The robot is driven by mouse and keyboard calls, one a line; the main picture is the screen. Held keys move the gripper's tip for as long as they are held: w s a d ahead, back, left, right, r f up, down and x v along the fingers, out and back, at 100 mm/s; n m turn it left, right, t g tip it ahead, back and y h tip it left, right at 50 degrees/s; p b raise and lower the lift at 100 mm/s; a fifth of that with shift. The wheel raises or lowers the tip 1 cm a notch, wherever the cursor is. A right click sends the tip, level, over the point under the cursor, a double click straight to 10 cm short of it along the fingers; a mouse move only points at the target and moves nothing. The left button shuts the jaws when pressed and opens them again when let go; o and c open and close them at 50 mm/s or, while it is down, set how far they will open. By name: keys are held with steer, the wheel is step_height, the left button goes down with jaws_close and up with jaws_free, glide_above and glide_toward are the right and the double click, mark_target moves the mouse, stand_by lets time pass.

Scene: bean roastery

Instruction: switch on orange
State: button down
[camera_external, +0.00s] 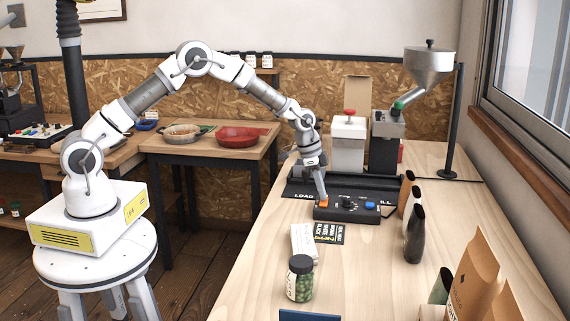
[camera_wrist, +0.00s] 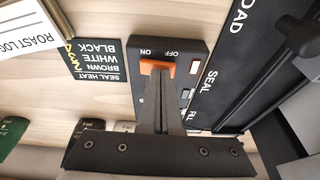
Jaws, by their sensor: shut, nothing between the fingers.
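The orange switch (camera_wrist: 150,67) sits at the end of a black control box (camera_wrist: 200,62), between the printed words ON and OFF. It also shows in the external view (camera_external: 324,203) at the left end of the box (camera_external: 342,215). My gripper (camera_wrist: 162,78) is shut and empty, pointing down with its fingertips right at the orange switch. In the external view, my gripper (camera_external: 322,196) appears to touch the switch. The fingers hide part of the switch, and I cannot tell which way it is tipped.
A blue button (camera_external: 370,205) is at the box's right end. A black sealing mat (camera_external: 300,187) lies behind. A seal heat card (camera_external: 329,234) and roast log (camera_external: 304,240) lie in front.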

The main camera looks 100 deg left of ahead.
steer(key=shift+r, duration=0.45)
steer(key=d+p+v, duration=0.1)
steer(key=d+v, duration=0.1)
steer(key=v, duration=1)
steer(key=shift+w+d+r, duration=0.25)
steer(key=shift+r, duration=0.2)
